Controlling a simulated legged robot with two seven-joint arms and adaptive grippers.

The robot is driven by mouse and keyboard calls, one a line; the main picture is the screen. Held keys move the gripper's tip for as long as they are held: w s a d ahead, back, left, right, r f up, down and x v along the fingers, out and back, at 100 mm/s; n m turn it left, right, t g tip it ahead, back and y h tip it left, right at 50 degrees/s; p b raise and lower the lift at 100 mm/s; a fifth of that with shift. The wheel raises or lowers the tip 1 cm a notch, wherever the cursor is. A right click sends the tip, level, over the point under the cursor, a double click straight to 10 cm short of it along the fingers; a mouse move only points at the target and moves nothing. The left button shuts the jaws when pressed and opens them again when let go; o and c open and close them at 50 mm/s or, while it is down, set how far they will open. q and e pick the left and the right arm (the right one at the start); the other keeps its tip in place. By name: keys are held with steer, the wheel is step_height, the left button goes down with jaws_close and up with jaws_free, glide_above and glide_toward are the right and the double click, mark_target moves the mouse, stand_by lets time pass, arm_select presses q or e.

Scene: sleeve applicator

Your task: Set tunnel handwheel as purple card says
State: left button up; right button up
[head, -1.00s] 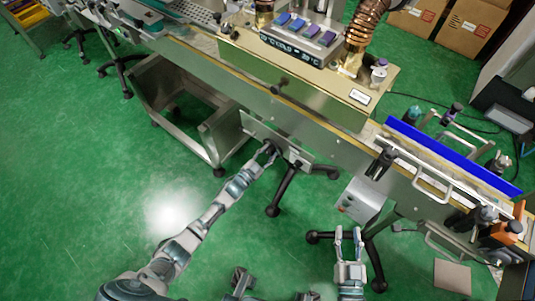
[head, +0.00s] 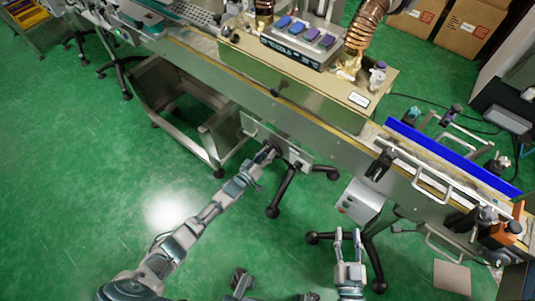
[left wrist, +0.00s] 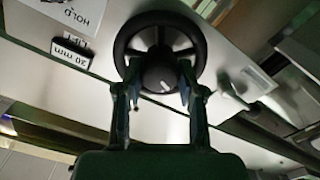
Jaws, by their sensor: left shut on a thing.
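A black handwheel (left wrist: 160,62) with spokes and a round hub with a white mark shows in the left wrist view, on a pale panel (left wrist: 205,105). In the head view my left gripper (head: 271,152) is at the panel (head: 297,157) under the machine's side; the wheel is mostly hidden there. My right gripper (head: 350,240) is open and empty.
A "20 mm" label (left wrist: 71,53) and a "HOLD" sheet (left wrist: 75,11) are beside the handwheel. A small lever (left wrist: 233,90) sits on its other side. Black stand legs (head: 284,190) and a control box (head: 360,202) are near my arms. Green floor is open at left.

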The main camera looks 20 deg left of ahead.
arm_select(q)
steer(key=shift+f+n+b, duration=0.2)
steer(key=shift+n+b, duration=0.25)
steer(key=shift+n, duration=1.2)
steer(key=shift+f+n+b, duration=0.2)
steer(key=shift+n+b, duration=0.2)
steer(key=shift+n, duration=1.25)
arm_select(e)
steer(key=shift+s+a+r+t+y, duration=0.1)
steer(key=shift+a+r+t+y, duration=0.1)
steer(key=shift+r+t, duration=0.75)
steer(key=shift+s+a+r+t+y, duration=0.1)
steer(key=shift+r+t+y, duration=0.1)
steer(key=shift+r+t, duration=0.7)
steer(key=shift+r, duration=0.2)
arm_select(q)
steer(key=shift+s, duration=0.1)
steer(key=o, duration=1.1)
steer(key=shift+f, duration=0.1)
steer(key=shift+o, duration=0.2)
steer(key=shift+w, duration=0.2)
arm_select(e)
steer(key=shift+w+d+f, duration=0.1)
steer(key=shift+w+f, duration=0.05)
steer(key=shift+w, duration=0.1)
arm_select(q)
steer(key=shift+r, duration=0.2)
